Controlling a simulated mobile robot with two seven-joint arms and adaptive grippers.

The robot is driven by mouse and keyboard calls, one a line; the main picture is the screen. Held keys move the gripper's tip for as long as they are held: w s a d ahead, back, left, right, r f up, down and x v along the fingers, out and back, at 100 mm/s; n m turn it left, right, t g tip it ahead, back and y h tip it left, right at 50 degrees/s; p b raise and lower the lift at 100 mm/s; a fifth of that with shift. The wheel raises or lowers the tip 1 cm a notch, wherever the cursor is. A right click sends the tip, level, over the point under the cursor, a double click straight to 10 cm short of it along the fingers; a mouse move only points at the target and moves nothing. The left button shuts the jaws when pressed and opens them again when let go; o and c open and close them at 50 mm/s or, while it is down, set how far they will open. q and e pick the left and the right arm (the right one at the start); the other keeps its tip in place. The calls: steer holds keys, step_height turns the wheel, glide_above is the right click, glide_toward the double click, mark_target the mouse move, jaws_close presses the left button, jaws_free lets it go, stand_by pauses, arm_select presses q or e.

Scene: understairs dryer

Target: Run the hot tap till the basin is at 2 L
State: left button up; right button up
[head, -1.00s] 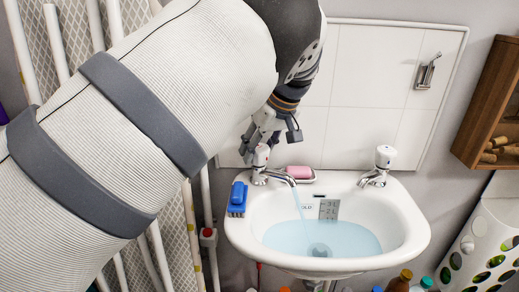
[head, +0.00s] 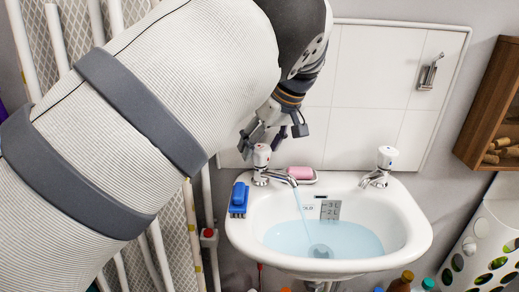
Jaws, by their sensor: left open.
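The white basin (head: 418,240) holds pale blue water (head: 345,241). The left tap (head: 263,163) is running, and a thin stream falls from its spout into the water. Lettering by this tap seems to read "OLD", its start hidden. The right tap (head: 382,166) shows no stream. A grey gauge plate (head: 330,210) on the basin's back wall shows 3 L and 2 L marks; the water surface lies below the 2 L mark, near the plate's lower edge. My left gripper (head: 273,131) is open just above and behind the left tap's head, holding nothing. My right gripper is out of view.
A blue brush (head: 238,199) lies on the basin's left rim, and pink soap (head: 301,173) sits on a dish behind it. Pipes (head: 207,220) run at left. A wooden shelf (head: 490,105) and white holed bin (head: 480,245) stand at right. Bottles (head: 402,281) are below.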

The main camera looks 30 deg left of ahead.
arm_select(q)
steer(key=v, duration=1)
steer(key=shift+d+r, duration=0.1)
steer(key=shift+r, duration=0.05)
stand_by(6.8)
